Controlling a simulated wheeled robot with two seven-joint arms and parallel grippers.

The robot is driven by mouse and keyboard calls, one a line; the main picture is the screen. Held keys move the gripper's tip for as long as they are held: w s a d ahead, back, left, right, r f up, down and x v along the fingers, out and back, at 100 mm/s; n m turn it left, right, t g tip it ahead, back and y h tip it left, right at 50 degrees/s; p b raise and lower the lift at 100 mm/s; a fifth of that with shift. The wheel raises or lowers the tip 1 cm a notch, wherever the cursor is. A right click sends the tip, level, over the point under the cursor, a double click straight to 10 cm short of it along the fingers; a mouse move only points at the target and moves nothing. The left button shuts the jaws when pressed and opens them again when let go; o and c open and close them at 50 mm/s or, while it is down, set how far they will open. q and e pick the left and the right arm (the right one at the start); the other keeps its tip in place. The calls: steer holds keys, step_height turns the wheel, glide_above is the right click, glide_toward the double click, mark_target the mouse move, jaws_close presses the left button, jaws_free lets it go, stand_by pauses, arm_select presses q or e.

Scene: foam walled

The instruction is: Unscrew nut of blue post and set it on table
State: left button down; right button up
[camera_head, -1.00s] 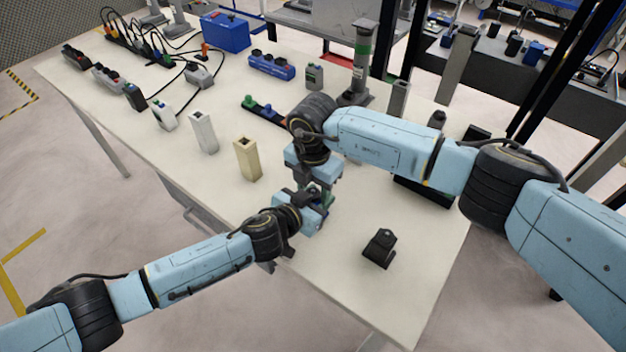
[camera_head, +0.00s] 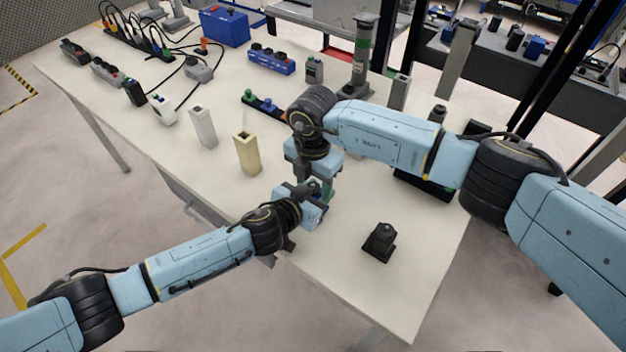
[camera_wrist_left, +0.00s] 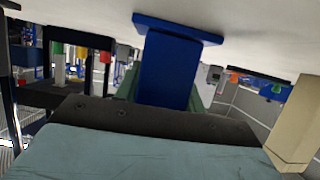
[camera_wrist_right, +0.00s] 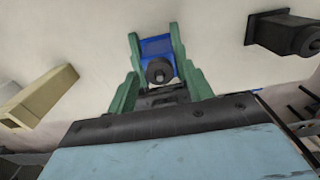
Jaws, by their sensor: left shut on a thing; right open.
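The blue post (camera_wrist_right: 153,47) stands on the table under my right gripper. A dark round nut (camera_wrist_right: 159,71) sits on its top end in the right wrist view. My right gripper (camera_wrist_right: 155,40) has its green fingers apart, one on each side of the post and nut; it also shows in the head view (camera_head: 320,186). My left gripper (camera_head: 312,207) is shut on the blue post from the side, low over the table. The left wrist view shows the post's blue body (camera_wrist_left: 167,70) and its wide base against the table. In the head view the grippers mostly hide the post.
A black post (camera_head: 380,241) stands to the right on the table (camera_head: 345,270). A tan post (camera_head: 247,153) and a white post (camera_head: 203,126) stand to the left. A grey cylinder with a green band (camera_head: 362,60) stands behind my right arm.

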steer(key=shift+r, duration=2.25)
arm_select(q)
steer(key=c, duration=0.8)
jaws_free()
steer(key=shift+o, duration=0.2)
